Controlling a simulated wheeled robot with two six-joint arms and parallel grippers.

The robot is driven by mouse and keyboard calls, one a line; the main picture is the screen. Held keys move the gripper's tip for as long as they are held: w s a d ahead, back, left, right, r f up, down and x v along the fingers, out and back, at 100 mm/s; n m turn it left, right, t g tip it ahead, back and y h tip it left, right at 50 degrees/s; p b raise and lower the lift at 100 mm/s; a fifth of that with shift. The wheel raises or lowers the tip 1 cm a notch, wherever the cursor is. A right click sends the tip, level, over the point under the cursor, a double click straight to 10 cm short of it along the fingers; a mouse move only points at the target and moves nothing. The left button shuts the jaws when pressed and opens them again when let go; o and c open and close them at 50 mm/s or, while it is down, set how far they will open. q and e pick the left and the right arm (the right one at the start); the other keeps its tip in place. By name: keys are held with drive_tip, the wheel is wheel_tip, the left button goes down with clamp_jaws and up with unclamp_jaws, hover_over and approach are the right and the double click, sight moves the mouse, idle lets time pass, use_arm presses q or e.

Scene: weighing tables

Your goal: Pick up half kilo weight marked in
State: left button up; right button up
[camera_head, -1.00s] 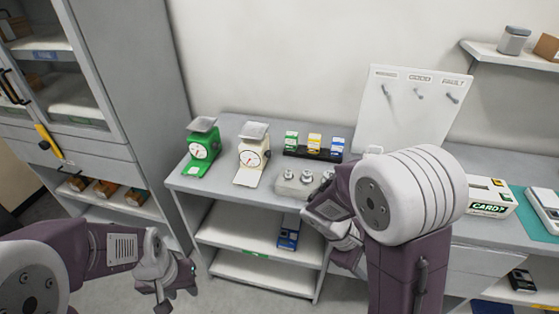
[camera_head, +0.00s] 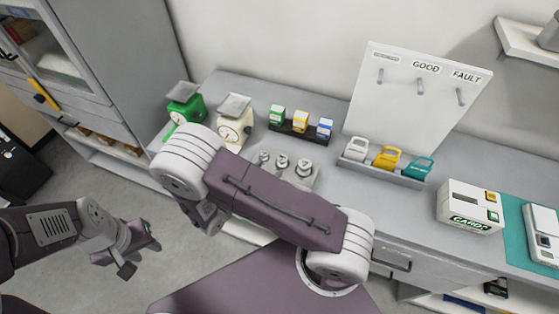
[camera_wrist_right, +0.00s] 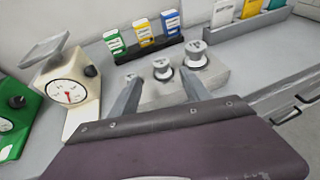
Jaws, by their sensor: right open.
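Three silver knobbed weights stand in a row on a pale grey block (camera_wrist_right: 218,75): a left one (camera_wrist_right: 130,78), a middle one (camera_wrist_right: 162,69) and a right one (camera_wrist_right: 195,56). They also show in the head view, the left one (camera_head: 264,158), the middle one (camera_head: 282,162) and the right one (camera_head: 304,167). I cannot read their markings. My right gripper (camera_wrist_right: 162,80) is open and empty, its fingers in front of the block; my own arm largely hides it in the head view. My left gripper (camera_head: 138,257) hangs over the floor, looking open and empty.
A green dial scale (camera_head: 184,105) and a cream one (camera_head: 233,120) stand left of the block. Colored boxes (camera_head: 300,122) sit in a black rack behind it. A tray (camera_head: 410,181) with colored tags stands to the right, then a white card box (camera_head: 470,208).

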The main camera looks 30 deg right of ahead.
sight(282, 159)
drive_tip(key=x, duration=0.4)
drive_tip(key=shift+d+p, duration=0.35)
drive_tip(key=shift+d, duration=0.05)
drive_tip(key=shift+w+d+p, duration=0.2)
drive_tip(key=shift+d+p, duration=0.25)
drive_tip(key=shift+d, duration=0.05)
drive_tip(key=shift+w+d+p, duration=0.25)
drive_tip(key=shift+d+p, duration=0.15)
drive_tip(key=shift+d, duration=0.05)
drive_tip(key=shift+x, duration=1.25)
drive_tip(key=shift+w+d+f, duration=0.15)
drive_tip(key=shift+d+f, duration=0.05)
drive_tip(key=shift+f, duration=0.15)
drive_tip(key=shift+a+r, duration=0.1)
drive_tip(key=shift+a, duration=0.1)
drive_tip(key=c, duration=1.2)
use_arm(q)
drive_tip(key=r, duration=0.2)
drive_tip(key=shift+w+d+r, duration=0.1)
drive_tip(key=shift+d+r, duration=0.25)
drive_tip(key=shift+r, duration=0.05)
use_arm(e)
clamp_jaws()
